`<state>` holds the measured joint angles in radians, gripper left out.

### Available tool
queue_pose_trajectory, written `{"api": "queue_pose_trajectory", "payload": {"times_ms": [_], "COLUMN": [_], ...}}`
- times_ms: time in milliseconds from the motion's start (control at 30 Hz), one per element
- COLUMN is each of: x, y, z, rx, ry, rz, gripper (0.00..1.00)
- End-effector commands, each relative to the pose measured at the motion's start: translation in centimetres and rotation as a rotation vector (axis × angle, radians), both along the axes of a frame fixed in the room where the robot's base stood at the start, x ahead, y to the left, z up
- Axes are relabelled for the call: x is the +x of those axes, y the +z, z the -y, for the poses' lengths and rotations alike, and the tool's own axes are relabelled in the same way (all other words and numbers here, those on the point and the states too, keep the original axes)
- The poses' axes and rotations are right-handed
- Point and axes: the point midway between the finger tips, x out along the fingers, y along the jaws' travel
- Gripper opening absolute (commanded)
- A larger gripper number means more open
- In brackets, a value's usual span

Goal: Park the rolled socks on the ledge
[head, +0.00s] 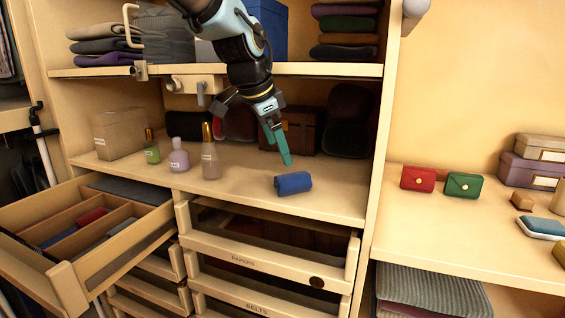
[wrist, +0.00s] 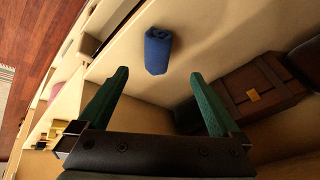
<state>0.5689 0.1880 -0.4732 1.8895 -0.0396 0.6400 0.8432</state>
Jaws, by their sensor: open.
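The rolled socks are a small dark blue roll (head: 293,183) lying on its side on the wooden ledge (head: 235,190) of the middle shelf bay. They also show in the wrist view (wrist: 158,50), at the top middle, beyond my fingertips. My gripper (head: 279,150) has green fingers and is above and behind the roll, apart from it. In the wrist view my gripper (wrist: 160,82) is open, with nothing between the fingers. In the head view one finger largely hides the other.
Bottles, including a purple one (head: 179,160), stand left on the ledge. A brown box (head: 303,128) stands at the back. An open drawer (head: 110,245) with dividers juts out at left. Red (head: 418,179) and green (head: 464,185) cases sit on the right-hand shelf.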

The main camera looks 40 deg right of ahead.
Motion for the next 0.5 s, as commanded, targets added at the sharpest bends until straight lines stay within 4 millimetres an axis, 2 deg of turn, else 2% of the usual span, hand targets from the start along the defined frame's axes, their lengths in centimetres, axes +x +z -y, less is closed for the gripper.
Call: {"api": "queue_pose_trajectory", "payload": {"times_ms": [133,400,500], "x": [-0.1,-0.1,1.1], "y": [1.0,1.1,0.2], "z": [-0.5,-0.7,-2.3], "rx": [0.000,0.002,0.013], "ry": [0.000,0.005,0.067], "rz": [0.001,-0.003,-0.016], "gripper": [1.00,1.00,1.00]}}
